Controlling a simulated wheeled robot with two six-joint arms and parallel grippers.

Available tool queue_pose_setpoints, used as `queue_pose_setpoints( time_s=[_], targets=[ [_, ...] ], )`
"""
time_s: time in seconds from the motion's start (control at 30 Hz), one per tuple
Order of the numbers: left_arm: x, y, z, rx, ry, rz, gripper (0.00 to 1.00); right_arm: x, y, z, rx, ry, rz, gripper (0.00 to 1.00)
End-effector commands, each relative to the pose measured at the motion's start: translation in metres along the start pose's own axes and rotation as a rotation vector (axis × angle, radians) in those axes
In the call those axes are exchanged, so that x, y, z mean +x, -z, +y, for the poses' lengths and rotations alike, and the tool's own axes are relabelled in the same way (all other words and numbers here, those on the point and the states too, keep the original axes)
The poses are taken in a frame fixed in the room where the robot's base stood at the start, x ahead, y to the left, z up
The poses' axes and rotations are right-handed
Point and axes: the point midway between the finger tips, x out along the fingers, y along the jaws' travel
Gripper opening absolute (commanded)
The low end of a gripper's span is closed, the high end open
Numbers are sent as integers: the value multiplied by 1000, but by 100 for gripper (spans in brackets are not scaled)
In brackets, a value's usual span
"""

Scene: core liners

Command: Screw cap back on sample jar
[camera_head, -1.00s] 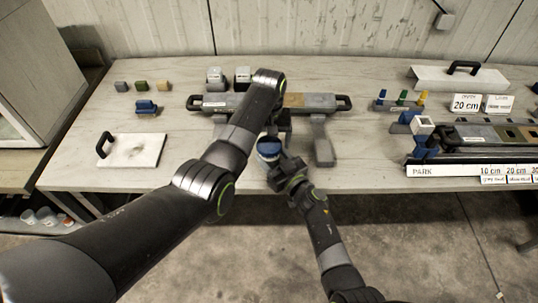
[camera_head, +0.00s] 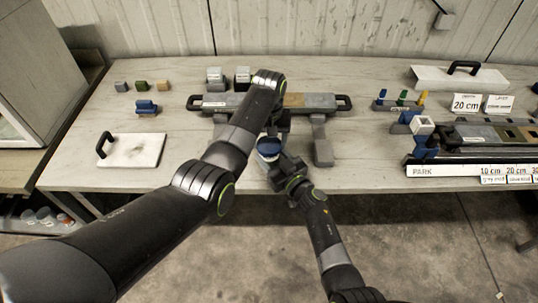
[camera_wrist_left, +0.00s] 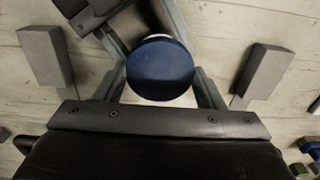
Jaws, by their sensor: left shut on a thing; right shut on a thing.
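The blue round cap (camera_head: 269,146) is at the front middle of the table, over the white sample jar (camera_head: 266,160). My left gripper (camera_head: 272,133) reaches down from above and is shut on the cap. In the left wrist view the cap (camera_wrist_left: 160,68) sits between its fingers, with a sliver of the white jar (camera_wrist_left: 175,101) below. My right gripper (camera_head: 277,166) comes from the front and is shut on the jar's body. The cap hides the jar's mouth, so I cannot tell whether the threads are engaged.
A grey core tray (camera_head: 320,101) on grey supports (camera_head: 322,145) stands just behind. A white plate with a black handle (camera_head: 132,150) lies at the left. The PARK rack (camera_head: 440,171) is at the right. The table's front edge is close to the jar.

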Motion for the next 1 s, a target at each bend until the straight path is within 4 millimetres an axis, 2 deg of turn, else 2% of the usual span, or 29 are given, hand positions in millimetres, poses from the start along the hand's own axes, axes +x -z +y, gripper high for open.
queue_pose_setpoints(
  time_s=[0.03,0.07,0.23,0.5,0.63,0.77,1.0],
  targets=[
    [0,0,0,0,1,0,36,0,0,0,0,-1,-1,0],
    [0,0,0,0,1,0,67,0,0,0,0,-1,-1,0],
    [0,0,0,0,1,0,89,0,0,0,0,-1,-1,0],
    [-1,0,0,0,0,1,89,0,0,0,0,-1,-1,0],
    [-11,1,0,0,0,2,89,0,0,0,0,-1,-1,0],
    [-34,1,0,0,-1,5,89,0,0,0,0,0,-1,0],
    [-86,1,0,0,0,5,89,0,0,0,0,0,-1,0]
  ],
)
